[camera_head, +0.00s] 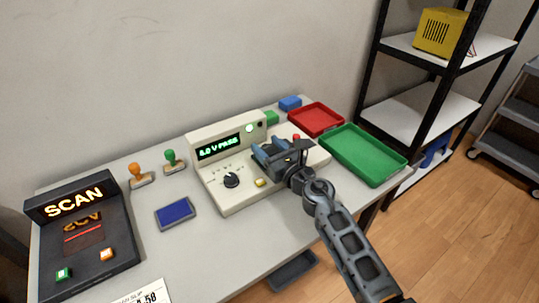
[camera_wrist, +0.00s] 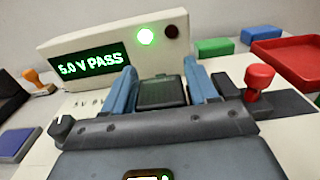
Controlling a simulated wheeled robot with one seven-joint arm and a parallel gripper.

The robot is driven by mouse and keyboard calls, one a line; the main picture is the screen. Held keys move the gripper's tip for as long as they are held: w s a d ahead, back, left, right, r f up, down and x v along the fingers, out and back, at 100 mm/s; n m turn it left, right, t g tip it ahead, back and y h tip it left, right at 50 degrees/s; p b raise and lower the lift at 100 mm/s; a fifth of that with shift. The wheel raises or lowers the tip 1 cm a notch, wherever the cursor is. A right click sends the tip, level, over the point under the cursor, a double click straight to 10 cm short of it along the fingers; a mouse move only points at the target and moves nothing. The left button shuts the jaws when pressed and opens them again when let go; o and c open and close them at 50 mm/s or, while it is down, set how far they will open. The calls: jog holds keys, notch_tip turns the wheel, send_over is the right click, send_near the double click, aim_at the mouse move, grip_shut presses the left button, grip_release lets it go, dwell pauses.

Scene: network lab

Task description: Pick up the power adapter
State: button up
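The power adapter appears to be the small dark block (camera_wrist: 164,93) between my gripper's two blue-grey fingers in the wrist view. It sits at the front of a cream tester (camera_head: 222,182), whose display reads "5.0 V PASS" with a green lamp lit. My gripper (camera_head: 280,153) is over the right half of the tester and hides most of the block in the head view. In the wrist view my gripper (camera_wrist: 163,88) has one finger along each side of the block. The fingers look very close to its sides; whether they touch it is not clear.
A red knob (camera_wrist: 259,78) stands right beside my gripper. A red tray (camera_head: 316,119) and a green tray (camera_head: 363,154) lie to the right. A blue pad (camera_head: 175,214), two stamps and a SCAN unit (camera_head: 80,235) are left. The table's front middle is clear.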

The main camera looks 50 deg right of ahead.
jog(key=c, duration=0.8)
